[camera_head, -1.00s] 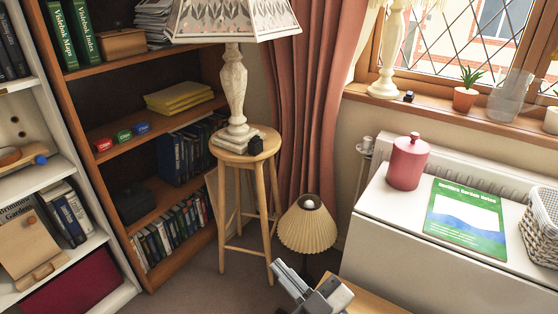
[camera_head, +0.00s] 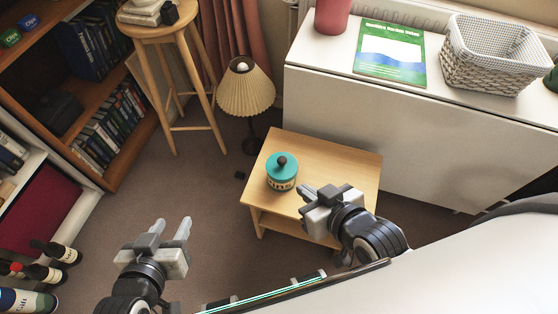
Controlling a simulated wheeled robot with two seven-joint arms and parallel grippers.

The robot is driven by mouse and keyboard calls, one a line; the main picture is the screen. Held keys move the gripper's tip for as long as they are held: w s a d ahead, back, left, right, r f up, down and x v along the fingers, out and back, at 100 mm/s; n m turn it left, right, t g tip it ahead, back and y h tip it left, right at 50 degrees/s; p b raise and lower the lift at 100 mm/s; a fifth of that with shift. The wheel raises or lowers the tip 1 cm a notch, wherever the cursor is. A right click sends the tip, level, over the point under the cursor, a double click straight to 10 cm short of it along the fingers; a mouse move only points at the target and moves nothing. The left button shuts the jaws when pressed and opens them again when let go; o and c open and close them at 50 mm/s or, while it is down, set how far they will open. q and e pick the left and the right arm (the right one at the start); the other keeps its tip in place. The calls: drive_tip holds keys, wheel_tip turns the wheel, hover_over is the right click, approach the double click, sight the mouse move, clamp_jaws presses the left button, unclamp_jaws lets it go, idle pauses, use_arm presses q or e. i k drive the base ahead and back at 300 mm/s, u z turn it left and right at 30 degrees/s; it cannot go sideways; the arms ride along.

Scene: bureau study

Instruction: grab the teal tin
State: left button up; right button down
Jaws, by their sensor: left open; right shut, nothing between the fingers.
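The teal tin (camera_head: 281,173) has a teal lid with a dark round knob and a patterned band. It stands upright on a small wooden side table (camera_head: 335,157), towards the table's left side. My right gripper (camera_head: 304,192) is just right of the tin in the picture, over the table; it is shut and empty. I cannot tell whether its fingertips touch the tin. My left gripper (camera_head: 172,227) is open and empty over the carpet, to the left of the table. The tin is almost fully visible.
A cream-shaded lamp (camera_head: 245,92) stands behind the table, beside a wooden stool (camera_head: 170,75). A white cabinet (camera_head: 400,130) bears a green book (camera_head: 391,55) and a wicker basket (camera_head: 494,62). Bottles (camera_head: 48,272) stand at lower left. Carpet is open left of the table.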

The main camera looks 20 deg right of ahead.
sight(282, 173)
drive_tip(key=z, duration=1)
drive_tip(key=k, duration=0.5)
drive_tip(key=u, duration=0.35)
drive_tip(key=i, duration=0.5)
